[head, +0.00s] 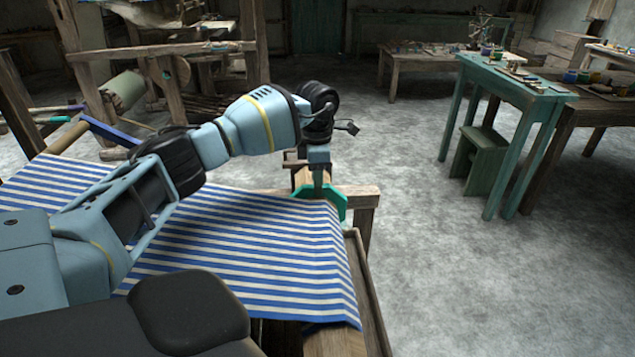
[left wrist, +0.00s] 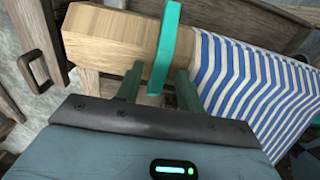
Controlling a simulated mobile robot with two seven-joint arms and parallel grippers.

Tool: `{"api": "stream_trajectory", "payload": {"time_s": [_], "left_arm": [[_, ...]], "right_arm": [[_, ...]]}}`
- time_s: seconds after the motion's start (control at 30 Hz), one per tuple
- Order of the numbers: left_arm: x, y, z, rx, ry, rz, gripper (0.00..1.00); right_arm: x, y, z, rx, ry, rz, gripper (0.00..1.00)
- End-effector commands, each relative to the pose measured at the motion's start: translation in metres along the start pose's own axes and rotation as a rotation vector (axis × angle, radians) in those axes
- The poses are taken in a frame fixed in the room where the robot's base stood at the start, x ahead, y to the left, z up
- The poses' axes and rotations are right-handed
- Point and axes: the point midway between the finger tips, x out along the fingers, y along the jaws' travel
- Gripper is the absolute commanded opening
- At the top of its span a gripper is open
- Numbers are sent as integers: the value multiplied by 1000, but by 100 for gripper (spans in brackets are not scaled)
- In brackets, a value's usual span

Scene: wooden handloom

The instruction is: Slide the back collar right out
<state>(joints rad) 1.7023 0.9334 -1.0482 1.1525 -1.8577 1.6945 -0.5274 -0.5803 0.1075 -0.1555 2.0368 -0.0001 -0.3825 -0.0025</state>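A teal collar (head: 335,198) sits around the wooden beam (head: 302,178) at the far edge of the striped cloth. In the left wrist view the collar (left wrist: 168,38) crosses the beam (left wrist: 105,36), between its bare squared end and the cloth. My left gripper (head: 319,190) is above the collar in the head view. In the left wrist view the gripper's (left wrist: 159,72) two dark green fingers stand apart on either side of the collar's near part, with a visible gap. It looks open. The far side of the collar is hidden. My right gripper is not in view.
Blue and white striped cloth (head: 250,245) covers the beam beside the collar. A wooden loom post (head: 362,225) and side rail (head: 368,290) stand close by. A teal table (head: 510,85) with a stool (head: 480,155) is at right. The grey floor between is clear.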

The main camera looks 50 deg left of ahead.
Motion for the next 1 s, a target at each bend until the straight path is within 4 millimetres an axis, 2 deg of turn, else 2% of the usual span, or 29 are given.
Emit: {"api": "stream_trajectory", "payload": {"time_s": [0.13,0.43,0.47,0.73,1.0], "left_arm": [[12,0,0,0,1,-1,38],[14,0,0,1,0,0,38],[14,0,0,1,0,0,37],[14,0,0,1,-1,0,2],[14,0,0,1,-1,0,0]], "right_arm": [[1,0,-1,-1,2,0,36],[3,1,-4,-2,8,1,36],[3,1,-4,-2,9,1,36],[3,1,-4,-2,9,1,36],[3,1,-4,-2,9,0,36]]}}
